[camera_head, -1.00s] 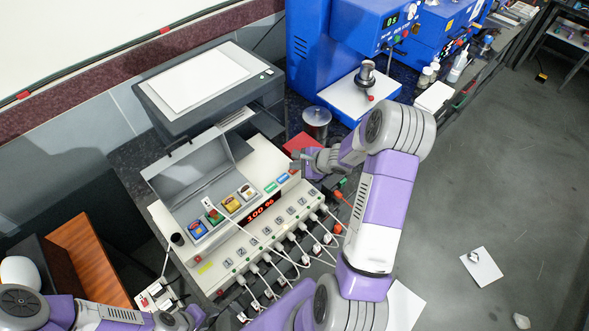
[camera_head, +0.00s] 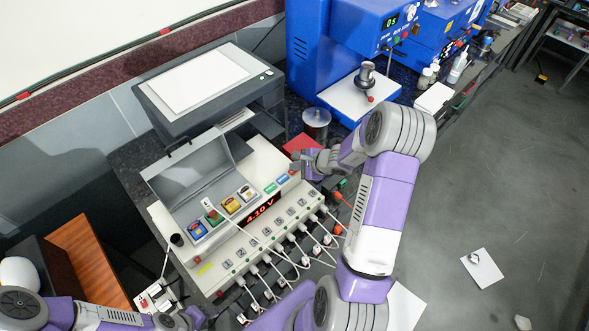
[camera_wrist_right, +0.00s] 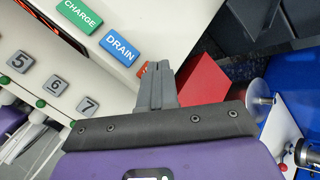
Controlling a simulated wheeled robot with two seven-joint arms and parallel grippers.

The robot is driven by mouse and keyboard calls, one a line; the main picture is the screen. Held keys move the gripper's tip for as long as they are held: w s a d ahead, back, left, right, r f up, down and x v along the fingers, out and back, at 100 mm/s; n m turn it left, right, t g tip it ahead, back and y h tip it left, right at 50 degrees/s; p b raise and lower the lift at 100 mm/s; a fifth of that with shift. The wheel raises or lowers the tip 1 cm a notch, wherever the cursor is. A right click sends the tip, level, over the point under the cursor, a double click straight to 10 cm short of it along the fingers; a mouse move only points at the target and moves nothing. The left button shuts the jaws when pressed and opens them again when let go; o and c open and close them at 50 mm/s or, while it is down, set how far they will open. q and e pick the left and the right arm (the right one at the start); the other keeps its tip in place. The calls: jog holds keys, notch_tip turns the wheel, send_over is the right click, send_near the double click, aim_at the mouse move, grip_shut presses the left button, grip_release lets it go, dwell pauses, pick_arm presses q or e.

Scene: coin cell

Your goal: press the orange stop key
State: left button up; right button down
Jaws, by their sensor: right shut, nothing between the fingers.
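The orange stop key (camera_wrist_right: 143,69) shows only as a small orange edge beside the blue DRAIN key (camera_wrist_right: 120,48) in the right wrist view; my fingers hide the rest. My right gripper (camera_wrist_right: 163,72) is shut and empty, its tips over that key. I cannot tell whether they touch it. In the head view my right gripper (camera_head: 296,166) is at the right end of the key row on the pale tester (camera_head: 215,268). The tester's red display (camera_head: 262,209) reads 4.10 V. My left gripper (camera_head: 178,320) is at the bottom left, its fingers unclear.
The green CHARGE key (camera_wrist_right: 80,14) lies beyond DRAIN. A red block (camera_head: 300,144) stands just behind my right gripper. The tester's raised grey lid (camera_head: 185,170) is to the left. White cables (camera_head: 290,262) run along its front. A blue machine (camera_head: 335,50) stands behind.

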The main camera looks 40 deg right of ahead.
jog(key=shift+w+d+r+p, duration=0.2)
jog(key=shift+r+p, duration=0.15)
jog(key=shift+r, duration=0.2)
jog(key=shift+a+r, duration=0.1)
notch_tip(320, 180, up, 5)
jog(key=p, duration=0.3)
jog(key=shift+p, duration=0.3)
jog(key=shift+s, duration=0.1)
dwell(0.5)
